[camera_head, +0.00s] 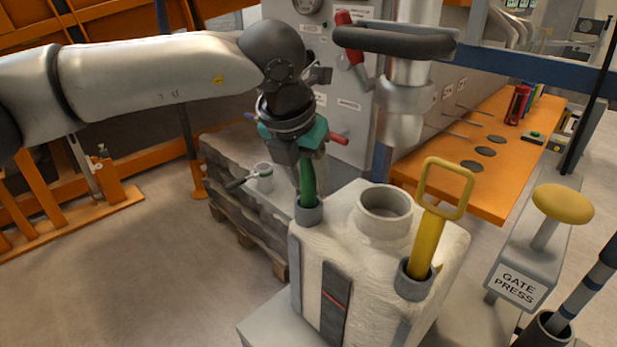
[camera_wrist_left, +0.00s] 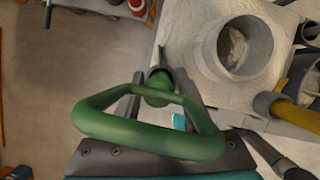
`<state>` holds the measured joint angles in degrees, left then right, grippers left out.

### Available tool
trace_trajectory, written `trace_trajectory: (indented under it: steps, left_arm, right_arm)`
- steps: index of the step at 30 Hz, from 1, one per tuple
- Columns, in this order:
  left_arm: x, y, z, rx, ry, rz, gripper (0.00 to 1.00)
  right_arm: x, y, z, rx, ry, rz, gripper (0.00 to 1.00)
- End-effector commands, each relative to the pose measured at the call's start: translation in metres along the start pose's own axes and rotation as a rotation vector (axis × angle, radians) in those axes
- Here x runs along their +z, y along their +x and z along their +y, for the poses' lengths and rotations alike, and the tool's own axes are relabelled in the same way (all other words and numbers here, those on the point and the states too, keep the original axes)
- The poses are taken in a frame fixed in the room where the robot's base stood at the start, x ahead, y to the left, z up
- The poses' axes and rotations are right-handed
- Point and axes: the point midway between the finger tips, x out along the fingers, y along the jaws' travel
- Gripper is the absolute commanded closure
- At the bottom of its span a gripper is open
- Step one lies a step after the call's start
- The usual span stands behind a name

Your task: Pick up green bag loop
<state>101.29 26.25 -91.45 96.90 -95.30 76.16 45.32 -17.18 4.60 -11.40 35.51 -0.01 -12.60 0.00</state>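The green bag loop (camera_wrist_left: 150,140) is a rounded triangular handle on a green stem. In the head view its stem (camera_head: 308,188) stands upright in a grey collar (camera_head: 309,212) on the left corner of a white bag; my gripper hides its top. My left gripper (camera_head: 307,170) is over the loop, pointing down. In the left wrist view, its fingers (camera_wrist_left: 158,88) lie either side of the stem, with visible gaps; the loop is between them and the palm. The gripper looks open. My right gripper is not in view.
The white bag (camera_head: 340,210) has a round spout (camera_head: 384,205) and a yellow loop (camera_head: 445,190) right of the green one. A grey hopper pipe (camera_head: 403,115) hangs behind. A yellow-topped gate press (camera_head: 562,203) stands at right. Open floor lies at left.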

Motion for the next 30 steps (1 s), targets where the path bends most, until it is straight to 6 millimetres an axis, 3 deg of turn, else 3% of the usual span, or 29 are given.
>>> trace_trajectory:
  steps: [1,13,30]
  left_arm:
    - [0.0,-0.0002,0.0001,0.0,0.0,0.0,0.56]
    - [0.0,-0.0004,0.0003,0.0,-0.001,0.0,1.0]
    - [0.0018,-0.0038,0.0003,0.0,-0.001,-0.002,1.0]
  right_arm:
    - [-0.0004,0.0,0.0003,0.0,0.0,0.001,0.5]
    - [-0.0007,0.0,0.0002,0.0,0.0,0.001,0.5]
    - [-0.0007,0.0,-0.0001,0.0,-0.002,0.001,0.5]
